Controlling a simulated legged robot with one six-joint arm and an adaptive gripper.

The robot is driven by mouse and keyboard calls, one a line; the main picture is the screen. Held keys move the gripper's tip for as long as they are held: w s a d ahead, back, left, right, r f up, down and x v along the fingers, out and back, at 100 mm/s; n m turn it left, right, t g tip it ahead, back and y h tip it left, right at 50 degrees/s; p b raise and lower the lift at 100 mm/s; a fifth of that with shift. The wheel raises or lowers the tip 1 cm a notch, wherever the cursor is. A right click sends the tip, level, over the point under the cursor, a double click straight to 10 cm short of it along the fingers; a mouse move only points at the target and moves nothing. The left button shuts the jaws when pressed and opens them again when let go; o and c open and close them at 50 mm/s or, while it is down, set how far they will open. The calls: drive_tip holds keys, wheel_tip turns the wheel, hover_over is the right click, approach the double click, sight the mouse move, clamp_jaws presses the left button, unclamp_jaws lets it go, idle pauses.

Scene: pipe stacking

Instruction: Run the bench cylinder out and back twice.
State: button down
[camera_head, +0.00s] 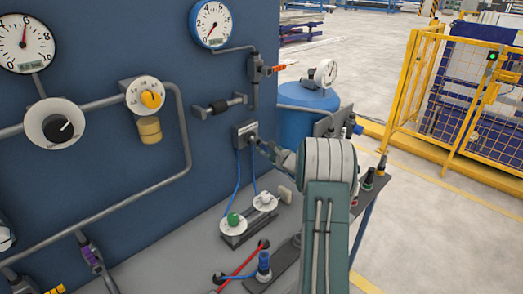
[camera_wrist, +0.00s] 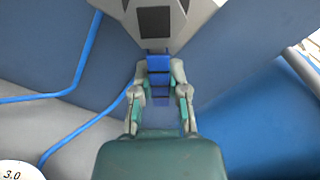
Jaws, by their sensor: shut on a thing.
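In the head view my gripper (camera_head: 262,148) reaches left to a small dark valve box (camera_head: 245,132) on the blue wall panel; my arm partly hides it. In the wrist view my gripper (camera_wrist: 159,100) has its fingers closed on a narrow blue lever (camera_wrist: 158,64). The lever stands below a grey block with a dark square face (camera_wrist: 155,21). Two blue tubes (camera_head: 238,172) run from the box down to a dark base (camera_head: 250,229) on the bench, which carries a green-topped white disc (camera_head: 232,223) and another white disc (camera_head: 264,201). I cannot clearly identify the bench cylinder.
A red bar (camera_head: 240,269) with dark ends and a blue fitting (camera_head: 263,266) lie on the front bench. Gauges and pipes cover the panel at left. A blue tank (camera_head: 306,115) stands behind the arm. A yellow fence (camera_head: 440,100) is at right, with open floor before it.

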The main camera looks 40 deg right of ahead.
drive_tip(key=shift+d+r, duration=0.1)
drive_tip(key=shift+r, duration=0.15)
idle(0.3)
drive_tip(key=c, duration=0.7)
unclamp_jaws()
drive_tip(key=shift+c, duration=0.2)
drive_tip(key=shift+o, duration=0.6)
drive_tip(key=shift+f, duration=0.1)
drive_tip(key=shift+s, duration=0.1)
drive_tip(key=s+d, duration=0.1)
drive_tip(key=s, duration=1)
drive_tip(key=shift+s+d, duration=0.3)
drive_tip(key=shift+d, duration=0.05)
drive_tip(key=shift+f, duration=0.1)
